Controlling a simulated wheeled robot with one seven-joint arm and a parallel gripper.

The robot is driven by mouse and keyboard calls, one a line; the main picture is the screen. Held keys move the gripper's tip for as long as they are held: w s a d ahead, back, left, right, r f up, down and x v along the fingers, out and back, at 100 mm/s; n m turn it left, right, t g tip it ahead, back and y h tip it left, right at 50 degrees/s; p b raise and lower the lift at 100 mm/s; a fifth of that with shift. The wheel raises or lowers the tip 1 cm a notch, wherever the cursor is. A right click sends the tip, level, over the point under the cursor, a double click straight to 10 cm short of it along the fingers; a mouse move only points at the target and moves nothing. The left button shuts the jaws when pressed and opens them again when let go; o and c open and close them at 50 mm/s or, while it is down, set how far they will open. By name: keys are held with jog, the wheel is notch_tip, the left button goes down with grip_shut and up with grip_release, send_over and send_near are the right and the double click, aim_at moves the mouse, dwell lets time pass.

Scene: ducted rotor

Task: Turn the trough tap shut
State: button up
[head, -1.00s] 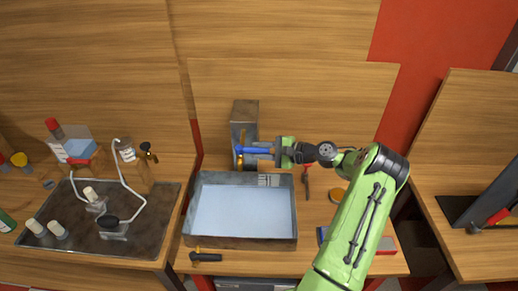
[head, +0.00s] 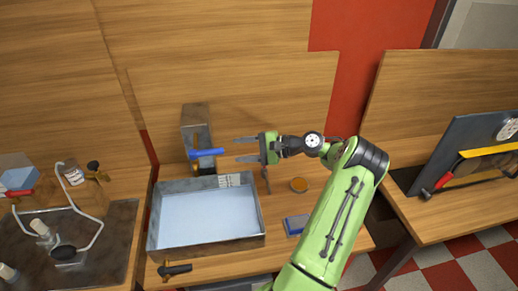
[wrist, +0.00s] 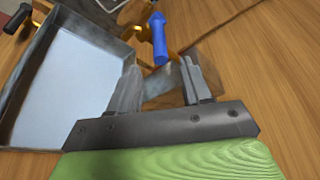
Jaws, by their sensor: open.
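The trough tap has a blue lever handle (head: 207,153) that lies roughly level and sticks out to the right, in front of a grey metal post (head: 197,122). Brass-coloured parts show under it, at the back edge of the trough (head: 262,222). My gripper (head: 240,149) is open and empty, to the right of the handle's end and apart from it. In the wrist view the blue handle (wrist: 159,42) lies just beyond my open fingers (wrist: 160,82), with nothing between them.
A black-handled fitting (head: 175,269) sits at the trough's front edge. A dark tray (head: 95,240) with bent tubing stands left. A tool board (head: 470,150) stands on the right bench.

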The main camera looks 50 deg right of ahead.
jog(key=v, duration=0.6)
jog(key=shift+s+d, duration=0.15)
jog(key=shift+s, duration=0.1)
jog(key=w+a+r+n+g+h, duration=0.1)
jog(key=w+a+r+n+g, duration=0.15)
jog(key=a, duration=0.55)
jog(key=w+a+r+n+g+h, duration=0.15)
jog(key=a+n+g, duration=0.25)
jog(key=a, duration=0.4)
jog(key=w+a+r+n+g+h, duration=0.1)
jog(key=w+a+n+g, duration=0.15)
jog(key=a, duration=0.55)
jog(key=s+a+r+n+h+b, duration=0.1)
jog(key=s+a+r+n+h, duration=0.15)
jog(key=s+a, duration=0.25)
jog(key=s+a+r+n+h, duration=0.1)
jog(key=s+a+n, duration=0.2)
jog(key=s+a, duration=0.25)
jog(key=s+f+n+t+h, duration=0.1)
jog(key=s+n, duration=0.2)
jog(key=s, duration=0.7)
jog(key=shift+s+d+b, duration=0.15)
jog(key=shift+d+b, duration=0.1)
jog(key=shift+b, duration=0.05)
